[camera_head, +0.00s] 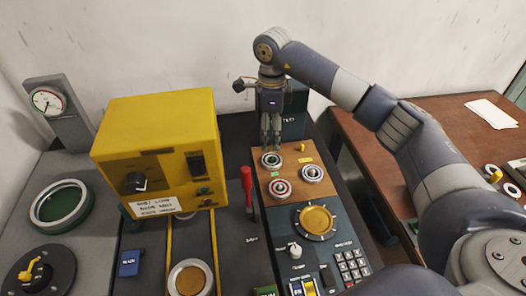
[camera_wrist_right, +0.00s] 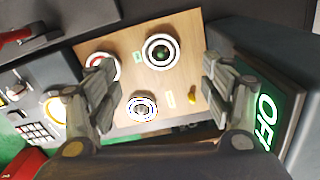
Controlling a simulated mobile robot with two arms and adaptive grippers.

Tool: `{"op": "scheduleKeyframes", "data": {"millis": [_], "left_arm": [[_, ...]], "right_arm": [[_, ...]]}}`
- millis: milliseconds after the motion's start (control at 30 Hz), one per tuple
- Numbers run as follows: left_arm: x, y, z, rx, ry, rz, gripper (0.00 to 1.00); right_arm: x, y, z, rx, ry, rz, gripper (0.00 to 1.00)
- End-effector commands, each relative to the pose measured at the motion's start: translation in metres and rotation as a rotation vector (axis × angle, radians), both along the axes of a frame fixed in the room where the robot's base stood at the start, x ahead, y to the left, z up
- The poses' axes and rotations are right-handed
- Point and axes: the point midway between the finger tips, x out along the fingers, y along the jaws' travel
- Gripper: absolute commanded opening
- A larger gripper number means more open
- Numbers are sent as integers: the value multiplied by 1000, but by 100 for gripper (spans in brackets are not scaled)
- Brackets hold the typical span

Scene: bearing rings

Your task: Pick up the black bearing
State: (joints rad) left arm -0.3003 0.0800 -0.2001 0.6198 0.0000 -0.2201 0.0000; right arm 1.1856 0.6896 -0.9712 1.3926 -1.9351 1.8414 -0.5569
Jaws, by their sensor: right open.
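Three bearing rings lie on a wooden board (camera_head: 262,203). The one with the darkest band, seemingly the black bearing (camera_head: 271,159), is at the far left of the board. It shows at the upper middle of the right wrist view (camera_wrist_right: 161,53). A red-banded ring (camera_head: 279,187) lies nearer, and a grey-white ring (camera_head: 312,172) lies to the right. My right gripper (camera_head: 270,143) points down, open and empty, above the far part of the board. In the wrist view its fingers (camera_wrist_right: 160,92) stand apart, with the dark ring above the line between them. My left gripper is out of view.
A yellow box (camera_head: 155,150) with a knob and a red lever (camera_head: 247,187) stand left of the board. A dial (camera_head: 314,221) and keypad (camera_head: 350,264) are nearer. A small yellow peg (camera_wrist_right: 192,94) and a green-lit OFF sign (camera_wrist_right: 268,115) are at the far side.

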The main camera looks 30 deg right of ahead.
Motion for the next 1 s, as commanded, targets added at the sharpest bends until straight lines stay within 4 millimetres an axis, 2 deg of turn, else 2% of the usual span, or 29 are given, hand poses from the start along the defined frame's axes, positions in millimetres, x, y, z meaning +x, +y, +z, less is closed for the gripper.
{"op": "scheduleKeyframes", "data": {"millis": [200, 467, 700, 1000], "left_arm": [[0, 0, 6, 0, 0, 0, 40], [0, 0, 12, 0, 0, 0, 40], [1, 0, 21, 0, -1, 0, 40], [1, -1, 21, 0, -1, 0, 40]], "right_arm": [[-1, 0, -35, -1, 5, 1, 74], [0, -1, -56, -1, 5, 0, 74], [2, -2, -92, 0, 4, 0, 74], [3, -2, -99, -1, 0, 1, 74]]}}
